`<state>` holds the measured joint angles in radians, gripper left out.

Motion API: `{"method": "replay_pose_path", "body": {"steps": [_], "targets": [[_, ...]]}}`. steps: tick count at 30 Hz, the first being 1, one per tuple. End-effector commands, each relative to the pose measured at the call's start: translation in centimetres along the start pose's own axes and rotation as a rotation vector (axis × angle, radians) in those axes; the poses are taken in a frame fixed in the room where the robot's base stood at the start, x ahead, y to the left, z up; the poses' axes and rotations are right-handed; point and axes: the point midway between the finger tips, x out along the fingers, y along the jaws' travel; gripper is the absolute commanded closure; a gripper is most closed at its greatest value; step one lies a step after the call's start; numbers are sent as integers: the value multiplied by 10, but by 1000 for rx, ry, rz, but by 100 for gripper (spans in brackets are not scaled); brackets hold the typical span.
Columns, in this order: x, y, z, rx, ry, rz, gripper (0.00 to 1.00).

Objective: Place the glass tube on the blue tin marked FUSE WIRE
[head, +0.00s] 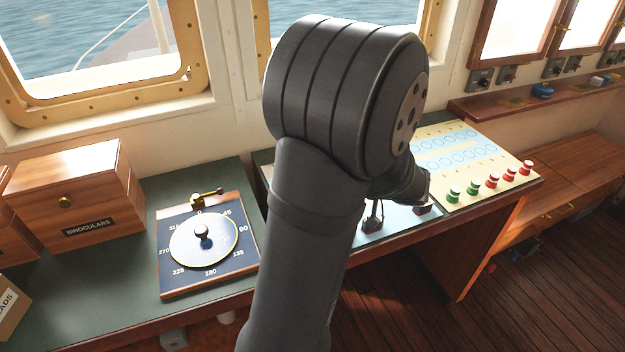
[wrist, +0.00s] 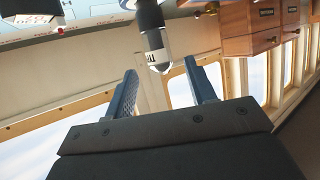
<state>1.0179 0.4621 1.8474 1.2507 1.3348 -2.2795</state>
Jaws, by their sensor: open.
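My gripper (wrist: 160,68) is open in the wrist view, with its two blue-grey fingers apart and nothing visibly held between them. In the head view my arm hides most of it. A small blue item (head: 542,90) sits on the wall shelf at the right; it may be the blue tin, but no lettering is readable. I cannot make out the glass tube in either view. A dark and white cylindrical thing (wrist: 154,42) with partly readable black marking shows beyond the fingers in the wrist view; I cannot tell what it is.
The wooden shelf (head: 500,108) holds a few other small items. Below it, a cream panel (head: 470,160) carries red and green buttons. A compass-dial board (head: 208,270) and a BINOCULARS box (head: 75,195) occupy the left counter. My arm blocks the middle.

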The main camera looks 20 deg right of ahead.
Motion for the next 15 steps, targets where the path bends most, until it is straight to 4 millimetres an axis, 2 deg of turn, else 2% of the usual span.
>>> {"method": "replay_pose_path", "body": {"steps": [1,6,10,15], "targets": [[-13,1,0,-1,0,7,49],[-45,1,0,0,-1,5,49],[-62,1,0,0,-1,3,49],[-71,0,0,0,0,2,49]]}}
